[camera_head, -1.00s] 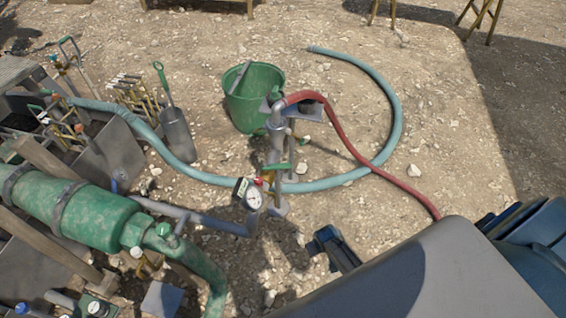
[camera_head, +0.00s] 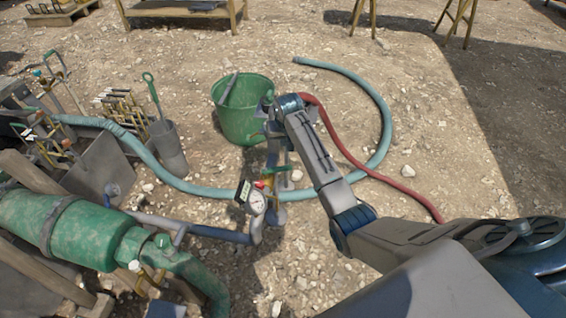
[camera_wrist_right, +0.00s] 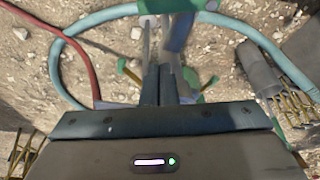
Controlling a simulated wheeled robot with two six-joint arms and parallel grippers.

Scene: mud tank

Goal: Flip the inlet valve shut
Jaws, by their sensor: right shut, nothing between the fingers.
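My right gripper (camera_head: 276,138) reaches down over the pipe stand, close above the lever; my wrist partly covers the stand. In the right wrist view my two dark fingers (camera_wrist_right: 164,84) are shut together with nothing between them. A green part (camera_wrist_right: 207,88) shows just right of the fingertips there; I cannot tell whether they touch. My left gripper is out of view.
A green bucket (camera_head: 243,125) stands behind the valve. A light-blue hose (camera_head: 377,100) and a red hose (camera_head: 352,158) lie around it. A big green cylinder (camera_head: 70,228) and tool bins fill the left. Gravel ground at the right is open.

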